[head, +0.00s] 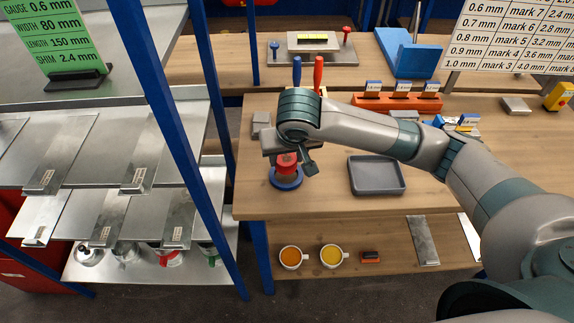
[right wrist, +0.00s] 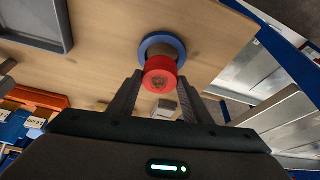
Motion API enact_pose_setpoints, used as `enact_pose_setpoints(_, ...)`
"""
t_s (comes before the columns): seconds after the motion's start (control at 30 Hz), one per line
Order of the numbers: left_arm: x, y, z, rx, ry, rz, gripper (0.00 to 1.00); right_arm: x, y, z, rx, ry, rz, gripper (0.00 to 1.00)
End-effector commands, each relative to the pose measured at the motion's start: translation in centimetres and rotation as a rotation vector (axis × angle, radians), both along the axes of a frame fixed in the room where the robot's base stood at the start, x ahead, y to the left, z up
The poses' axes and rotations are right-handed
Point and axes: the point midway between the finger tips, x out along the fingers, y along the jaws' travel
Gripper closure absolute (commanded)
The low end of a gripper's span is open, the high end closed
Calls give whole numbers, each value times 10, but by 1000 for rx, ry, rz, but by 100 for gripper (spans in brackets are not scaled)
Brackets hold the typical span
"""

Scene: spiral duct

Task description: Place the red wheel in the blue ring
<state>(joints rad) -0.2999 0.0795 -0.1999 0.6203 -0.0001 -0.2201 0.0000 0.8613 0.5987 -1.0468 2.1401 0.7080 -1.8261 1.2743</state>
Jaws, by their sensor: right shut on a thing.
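The red wheel (head: 287,163) is between the fingers of my right gripper (head: 289,158), which is shut on it. In the right wrist view the red wheel (right wrist: 161,75) sits at the fingertips of the right gripper (right wrist: 160,84), with a finger on each side. The blue ring (head: 286,180) lies flat near the left front of the wooden table, directly below the wheel. In the right wrist view the blue ring (right wrist: 150,42) shows behind the wheel, with a brownish round part between them. I cannot tell whether the wheel touches that part. My left gripper is out of view.
A grey tray (head: 376,190) lies right of the ring on the wooden table (head: 325,205). A red and a blue handle (head: 297,72) stand behind my gripper. An orange block with labels (head: 420,104) is further back. A blue post (head: 190,130) rises left of the table.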

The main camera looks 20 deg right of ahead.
Motion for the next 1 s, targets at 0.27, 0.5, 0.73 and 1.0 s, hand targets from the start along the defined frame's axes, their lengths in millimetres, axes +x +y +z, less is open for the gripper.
enact_pose_setpoints(0.27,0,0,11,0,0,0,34,-1,-1,-27,-2,2,-1,82)
enact_pose_setpoints(0.5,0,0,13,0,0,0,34,0,0,-39,0,-1,0,82)
enact_pose_setpoints(0.73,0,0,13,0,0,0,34,0,0,-40,0,0,0,82)
enact_pose_setpoints(1.0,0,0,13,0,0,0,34,-1,0,-42,0,1,1,37)
